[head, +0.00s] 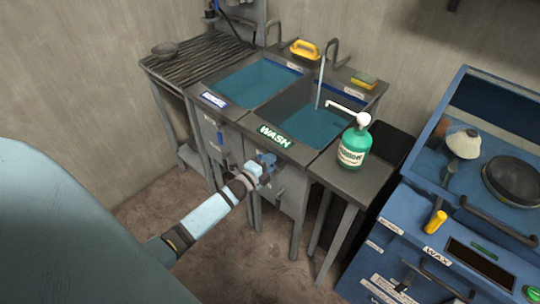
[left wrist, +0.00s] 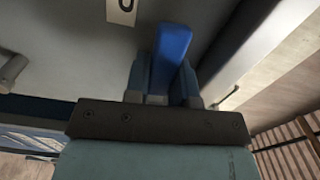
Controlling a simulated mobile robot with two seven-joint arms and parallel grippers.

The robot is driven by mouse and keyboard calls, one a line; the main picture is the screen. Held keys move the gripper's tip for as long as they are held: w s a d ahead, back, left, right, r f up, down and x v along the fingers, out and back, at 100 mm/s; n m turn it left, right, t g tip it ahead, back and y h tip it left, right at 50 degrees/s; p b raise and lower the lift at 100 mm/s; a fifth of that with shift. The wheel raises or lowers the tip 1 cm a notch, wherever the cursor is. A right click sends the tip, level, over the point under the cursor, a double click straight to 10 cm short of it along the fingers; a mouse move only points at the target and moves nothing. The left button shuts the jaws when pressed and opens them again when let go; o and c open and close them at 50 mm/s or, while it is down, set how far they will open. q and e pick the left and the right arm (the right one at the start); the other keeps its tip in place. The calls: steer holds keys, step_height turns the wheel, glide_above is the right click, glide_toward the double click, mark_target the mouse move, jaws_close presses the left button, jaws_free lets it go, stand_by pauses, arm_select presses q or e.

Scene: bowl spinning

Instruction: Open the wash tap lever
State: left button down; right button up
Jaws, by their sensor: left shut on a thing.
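The wash sink (head: 331,151) stands in the middle of the head view, its front marked with a green WASH label (head: 276,136). A thin stream of water (head: 319,84) falls from its tap (head: 331,50) into the basin. My left gripper (head: 265,162) is at the sink's front, just below the label. In the left wrist view, a bright blue lever (left wrist: 168,50) stands between the fingers (left wrist: 165,85), and the gripper is shut on it. The lever's lower end is hidden by the gripper. My right gripper is not in view.
A green pump bottle (head: 353,150) stands right of the wash sink. A blue WAX machine (head: 450,240) is at right. Floor in front is clear.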

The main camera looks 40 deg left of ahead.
arm_select(q)
steer(key=shift+r+m, duration=0.15)
steer(key=shift+m, duration=0.45)
steer(key=c, duration=1)
jaws_free()
steer(key=shift+o, duration=0.2)
steer(key=s+a, duration=0.1)
steer(key=s, duration=1.3)
steer(key=shift+w, duration=0.1)
